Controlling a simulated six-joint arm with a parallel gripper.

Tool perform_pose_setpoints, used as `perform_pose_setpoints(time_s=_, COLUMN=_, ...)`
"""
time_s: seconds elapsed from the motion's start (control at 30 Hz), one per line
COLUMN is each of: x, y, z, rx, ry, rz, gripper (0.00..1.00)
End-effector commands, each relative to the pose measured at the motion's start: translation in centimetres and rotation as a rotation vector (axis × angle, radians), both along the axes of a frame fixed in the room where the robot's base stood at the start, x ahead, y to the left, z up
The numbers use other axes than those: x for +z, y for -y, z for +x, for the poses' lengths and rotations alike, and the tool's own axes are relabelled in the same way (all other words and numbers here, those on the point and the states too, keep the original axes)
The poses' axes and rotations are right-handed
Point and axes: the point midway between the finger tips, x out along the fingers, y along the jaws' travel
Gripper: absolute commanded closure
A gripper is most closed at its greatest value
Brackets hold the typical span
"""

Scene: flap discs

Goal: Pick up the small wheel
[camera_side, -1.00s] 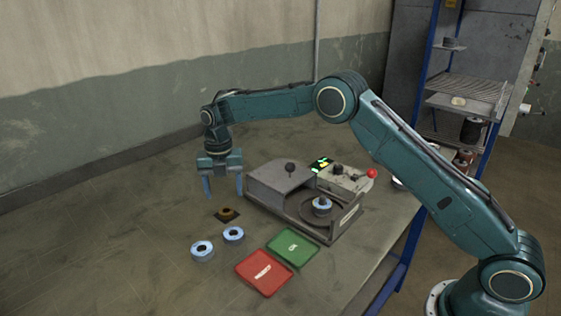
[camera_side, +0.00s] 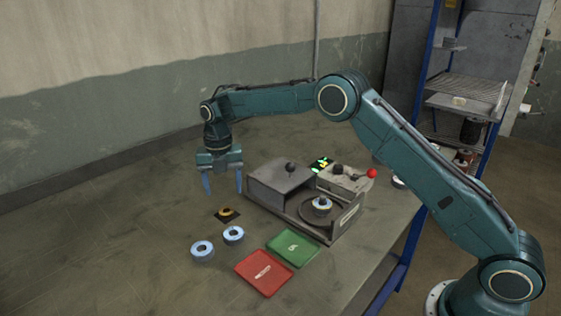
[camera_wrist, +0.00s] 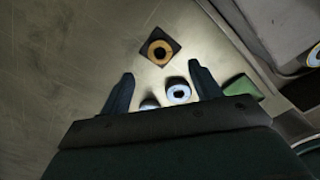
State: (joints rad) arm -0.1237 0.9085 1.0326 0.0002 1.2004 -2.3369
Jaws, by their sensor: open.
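Several ring-shaped discs, which look like wheels, are in view. Two blue-and-white ones lie flat on the table, a larger one (camera_side: 202,258) and a smaller one (camera_side: 239,240). In the wrist view the nearer disc (camera_wrist: 170,96) shows between the fingers, and the other is mostly hidden by my gripper body. An orange-brown disc (camera_side: 222,215) lies on a dark square pad; it also shows in the wrist view (camera_wrist: 150,49). Which one is the small wheel is not certain. My gripper (camera_side: 223,190) is open and empty, pointing down above the table near the pad.
A grey machine (camera_side: 281,178) with another disc (camera_side: 322,209) on its round plate stands right of my gripper. A red tray (camera_side: 263,283) and a green tray (camera_side: 292,257) lie in front. The table's left side is clear.

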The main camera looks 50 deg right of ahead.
Motion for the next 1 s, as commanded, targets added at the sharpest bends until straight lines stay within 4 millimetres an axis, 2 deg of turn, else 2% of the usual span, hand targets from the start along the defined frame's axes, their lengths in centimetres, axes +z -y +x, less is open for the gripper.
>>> perform_pose_setpoints(time_s=0.47, x=0.0, y=0.0, z=0.0, rx=0.0, ry=0.0, rz=0.0, gripper=0.37)
perform_pose_setpoints(time_s=0.53, x=0.0, y=0.0, z=0.0, rx=0.0, ry=0.0, rz=0.0, gripper=0.25)
perform_pose_setpoints(time_s=0.8, x=0.0, y=0.0, z=0.0, rx=0.0, ry=0.0, rz=0.0, gripper=0.24)
perform_pose_setpoints(time_s=0.93, x=0.8, y=0.0, z=0.1, rx=0.0, ry=0.003, rz=0.0, gripper=0.24)
perform_pose_setpoints(time_s=1.0, x=2.0, y=0.0, z=0.1, rx=0.0, ry=0.005, rz=0.001, gripper=0.24)
